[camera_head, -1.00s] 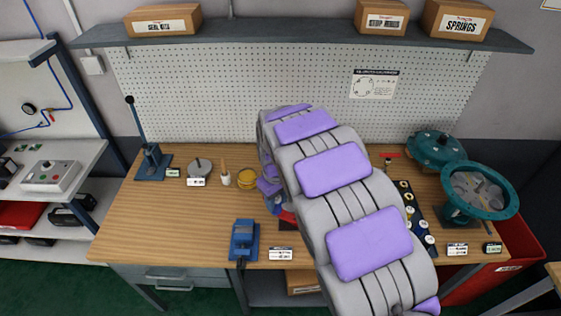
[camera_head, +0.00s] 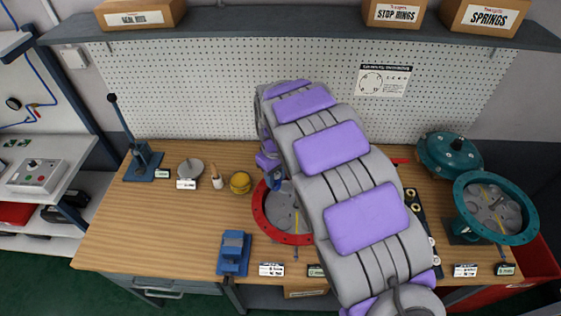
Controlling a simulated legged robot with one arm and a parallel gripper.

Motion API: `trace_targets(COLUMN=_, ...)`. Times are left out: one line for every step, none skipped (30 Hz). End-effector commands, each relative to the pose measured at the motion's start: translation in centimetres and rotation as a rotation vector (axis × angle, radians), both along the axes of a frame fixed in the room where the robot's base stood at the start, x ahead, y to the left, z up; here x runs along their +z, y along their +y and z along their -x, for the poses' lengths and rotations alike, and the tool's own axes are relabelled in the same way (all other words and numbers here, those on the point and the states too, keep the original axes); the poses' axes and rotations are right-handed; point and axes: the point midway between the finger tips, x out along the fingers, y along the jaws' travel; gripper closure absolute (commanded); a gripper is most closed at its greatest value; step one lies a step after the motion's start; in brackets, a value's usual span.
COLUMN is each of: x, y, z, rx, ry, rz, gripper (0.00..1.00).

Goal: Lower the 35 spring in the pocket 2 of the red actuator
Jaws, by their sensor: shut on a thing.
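The red actuator (camera_head: 259,217) is a round open housing with a red rim and a grey inside, near the middle of the bench. My arm covers its right side. Its pocket numbers are too small to read. My gripper (camera_head: 277,181) shows only in part, past the left edge of my arm, over the far side of the red actuator. It is shut; the 35 spring in it is too small and hidden to make out. I cannot tell its height above the pockets.
A teal actuator (camera_head: 459,206) and a teal cover (camera_head: 450,153) stand at the right. A dark spring tray (camera_head: 416,214) is partly behind my arm. A blue block (camera_head: 234,252), a yellow round part (camera_head: 240,183) and a lever press (camera_head: 142,158) stand left. Bench front-left is clear.

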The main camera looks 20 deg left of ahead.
Motion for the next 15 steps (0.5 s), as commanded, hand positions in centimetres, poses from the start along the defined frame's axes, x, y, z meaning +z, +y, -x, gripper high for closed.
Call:
trace_targets(x=0.0, y=0.3, z=0.1, rx=0.003, ry=-0.002, rz=0.001, gripper=1.00)
trace_targets(x=0.0, y=0.3, z=0.2, rx=0.003, ry=-0.001, rz=0.002, gripper=1.00)
trace_targets(x=-0.1, y=0.4, z=0.2, rx=0.004, ry=-0.002, rz=0.002, gripper=1.00)
trace_targets(x=-0.2, y=0.5, z=0.2, rx=0.004, ry=-0.002, rz=0.004, gripper=1.00)
trace_targets(x=-0.2, y=0.5, z=0.2, rx=0.004, ry=-0.002, rz=0.004, gripper=1.00)
trace_targets(x=-0.4, y=0.5, z=0.2, rx=0.004, ry=-0.002, rz=0.005, gripper=1.00)
trace_targets(x=-0.5, y=0.5, z=0.2, rx=0.004, ry=-0.001, rz=0.004, gripper=1.00)
trace_targets(x=-0.6, y=0.4, z=0.1, rx=0.004, ry=0.000, rz=0.004, gripper=1.00)
trace_targets(x=-0.7, y=0.3, z=0.1, rx=0.003, ry=0.001, rz=0.003, gripper=1.00)
trace_targets(x=-0.9, y=0.2, z=0.0, rx=0.003, ry=0.002, rz=0.003, gripper=1.00)
trace_targets(x=-1.1, y=0.2, z=0.0, rx=0.003, ry=0.002, rz=0.002, gripper=1.00)
trace_targets(x=-1.3, y=0.0, z=0.0, rx=0.002, ry=0.003, rz=0.001, gripper=1.00)
trace_targets(x=-1.4, y=-0.1, z=0.0, rx=0.002, ry=0.004, rz=0.001, gripper=1.00)
trace_targets(x=-1.5, y=-0.3, z=0.0, rx=0.002, ry=0.004, rz=0.000, gripper=1.00)
trace_targets(x=-1.7, y=-0.4, z=0.1, rx=0.003, ry=0.005, rz=-0.002, gripper=1.00)
